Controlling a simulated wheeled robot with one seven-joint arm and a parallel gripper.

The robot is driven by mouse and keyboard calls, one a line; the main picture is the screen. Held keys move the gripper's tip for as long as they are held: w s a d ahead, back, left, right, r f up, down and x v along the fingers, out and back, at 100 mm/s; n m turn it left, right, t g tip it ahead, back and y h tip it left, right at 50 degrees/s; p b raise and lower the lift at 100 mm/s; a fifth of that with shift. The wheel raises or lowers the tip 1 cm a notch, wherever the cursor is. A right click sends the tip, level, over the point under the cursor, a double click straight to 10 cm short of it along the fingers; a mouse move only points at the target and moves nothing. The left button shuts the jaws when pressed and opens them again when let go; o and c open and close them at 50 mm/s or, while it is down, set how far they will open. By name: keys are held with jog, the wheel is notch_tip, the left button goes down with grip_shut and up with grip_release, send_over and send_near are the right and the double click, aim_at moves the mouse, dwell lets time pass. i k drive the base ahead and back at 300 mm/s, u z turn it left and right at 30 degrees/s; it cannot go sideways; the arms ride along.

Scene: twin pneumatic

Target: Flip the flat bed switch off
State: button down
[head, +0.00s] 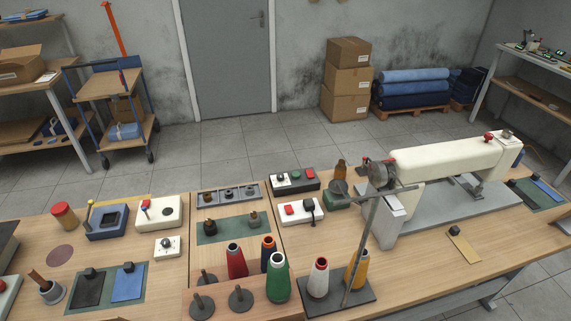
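My gripper is not in the head view. A white flat-bed sewing machine (445,157) stands on the right part of the bench. Left of it is a white box (301,217) with a red button or rocker (289,209) and an upright black lever (309,206). Behind that is a black control box (318,183) with a dark knob on a white plate, a green button and a red button. Further left are a white box with a red-tipped lever (145,205) and a small white box with a dark knob (167,244). I cannot tell which is labelled flat bed, nor any switch's position.
Thread cones, including a green one (278,280), stand at the front centre, with a thin metal stand (366,243) beside them. Cardboard boxes (347,80) and fabric rolls stand by the wall.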

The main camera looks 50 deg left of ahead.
aim_at(309, 172)
jog(key=u, duration=0.45)
jog(key=i, duration=0.4)
jog(key=u, duration=0.45)
